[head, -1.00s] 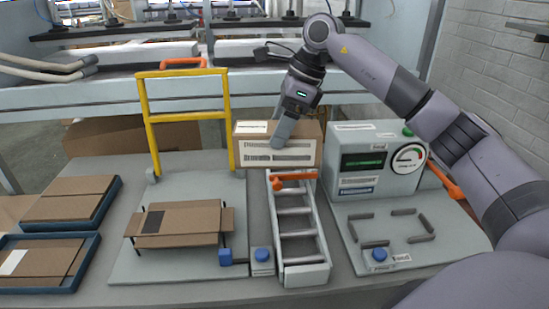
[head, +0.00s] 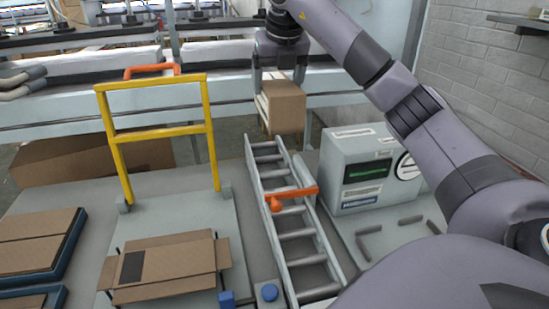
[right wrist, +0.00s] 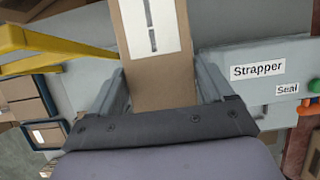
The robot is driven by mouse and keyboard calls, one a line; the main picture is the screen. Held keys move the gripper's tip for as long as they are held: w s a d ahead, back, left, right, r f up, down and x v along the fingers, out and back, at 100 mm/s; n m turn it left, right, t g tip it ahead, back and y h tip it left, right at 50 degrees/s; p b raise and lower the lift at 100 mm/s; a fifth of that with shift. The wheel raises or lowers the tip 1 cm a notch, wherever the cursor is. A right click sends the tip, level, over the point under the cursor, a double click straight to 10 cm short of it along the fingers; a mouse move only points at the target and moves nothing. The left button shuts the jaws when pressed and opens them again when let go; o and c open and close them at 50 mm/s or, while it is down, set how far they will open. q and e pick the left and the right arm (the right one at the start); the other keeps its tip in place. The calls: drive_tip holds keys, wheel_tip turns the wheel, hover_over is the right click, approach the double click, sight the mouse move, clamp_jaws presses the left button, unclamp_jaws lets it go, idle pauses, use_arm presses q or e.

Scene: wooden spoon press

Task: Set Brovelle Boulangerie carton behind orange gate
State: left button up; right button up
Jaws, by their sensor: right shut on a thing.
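A brown carton (head: 286,108) with a white label strip on its left side hangs in my right gripper (head: 279,84). The fingers are shut on its two sides. It is held up above the far end of the roller track (head: 338,262), beyond the orange gate (head: 291,196), which crosses the track. In the right wrist view the carton (right wrist: 160,84) sits between both fingers, with a white label on its face; the printing is not readable. Whether its underside touches anything is hidden. My left gripper is not in view.
The yellow frame (head: 110,138) stands left of the track. A flat opened carton (head: 165,265) lies in front of it. The strapper box (head: 352,172) stands right of the track. Trays of flat cardboard (head: 36,240) lie at the left.

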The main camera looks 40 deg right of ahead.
wheel_tip(320, 180, down, 16)
drive_tip(key=b, duration=0.1)
idle(0.4)
